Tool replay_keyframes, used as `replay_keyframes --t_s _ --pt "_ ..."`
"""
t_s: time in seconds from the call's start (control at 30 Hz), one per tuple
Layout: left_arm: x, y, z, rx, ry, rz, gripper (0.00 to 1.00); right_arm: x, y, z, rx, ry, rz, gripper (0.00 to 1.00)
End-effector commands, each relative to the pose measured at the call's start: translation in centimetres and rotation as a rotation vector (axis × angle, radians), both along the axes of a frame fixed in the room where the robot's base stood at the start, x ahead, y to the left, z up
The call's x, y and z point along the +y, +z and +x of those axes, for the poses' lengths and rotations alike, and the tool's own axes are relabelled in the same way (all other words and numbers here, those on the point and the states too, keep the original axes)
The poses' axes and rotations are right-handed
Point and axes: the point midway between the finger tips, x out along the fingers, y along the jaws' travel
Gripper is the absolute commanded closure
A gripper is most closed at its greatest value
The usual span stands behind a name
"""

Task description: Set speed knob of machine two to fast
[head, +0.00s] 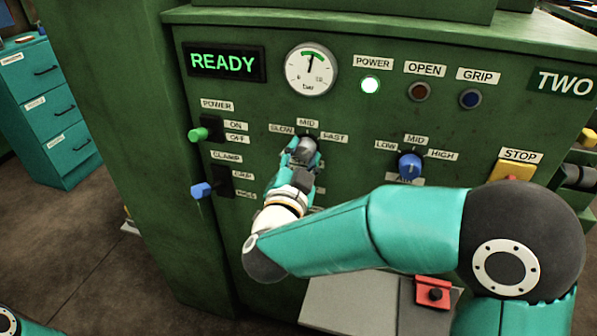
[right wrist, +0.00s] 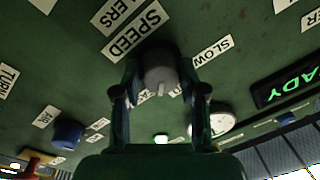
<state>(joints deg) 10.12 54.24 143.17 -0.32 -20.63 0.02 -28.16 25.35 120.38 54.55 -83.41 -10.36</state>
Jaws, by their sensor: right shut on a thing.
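The grey speed knob (head: 308,144) is on the green panel of the machine marked TWO (head: 565,83). Labels SLOW (head: 282,129), MID (head: 308,124) and FAST (head: 335,137) stand around it. My right gripper (head: 303,152) is shut on the knob from below. In the right wrist view, the knob (right wrist: 160,68) sits between the two fingers (right wrist: 161,88). A pale pointer mark on it points down in that picture, roughly toward the MID side. SLOW (right wrist: 212,50) is at right; the gripper partly hides other labels. My left gripper is not in view.
A blue knob (head: 410,165) with LOW, MID and HIGH labels is to the right. Green (head: 198,134) and blue (head: 202,190) levers stick out at left. A yellow STOP part (head: 511,171) is behind my right arm. The display (head: 223,62) reads READY; the POWER light (head: 370,85) glows.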

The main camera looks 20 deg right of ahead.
Motion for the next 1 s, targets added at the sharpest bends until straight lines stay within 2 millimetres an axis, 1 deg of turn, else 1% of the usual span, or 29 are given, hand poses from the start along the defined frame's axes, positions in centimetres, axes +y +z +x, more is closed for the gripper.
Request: replay_keyframes --t_s 0.03,0.2,0.73,0.77,0.9,1.0 --pt "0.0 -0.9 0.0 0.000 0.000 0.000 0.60 0.0 -0.3 0.1 -0.017 0.001 0.021 0.93" --pt "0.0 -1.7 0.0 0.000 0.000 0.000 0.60 0.0 -0.1 0.1 -0.050 0.001 0.070 0.93" --pt "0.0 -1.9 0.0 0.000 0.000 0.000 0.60 0.1 0.1 0.1 -0.066 0.002 0.096 0.93" --pt "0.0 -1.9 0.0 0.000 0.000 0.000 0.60 0.1 0.1 0.1 -0.066 0.002 0.096 0.57" --pt "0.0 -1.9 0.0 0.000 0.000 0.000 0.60 0.1 0.1 0.1 -0.065 0.002 0.094 0.34" --pt "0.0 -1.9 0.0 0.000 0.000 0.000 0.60 0.1 0.0 0.1 -0.064 0.001 0.094 0.33"
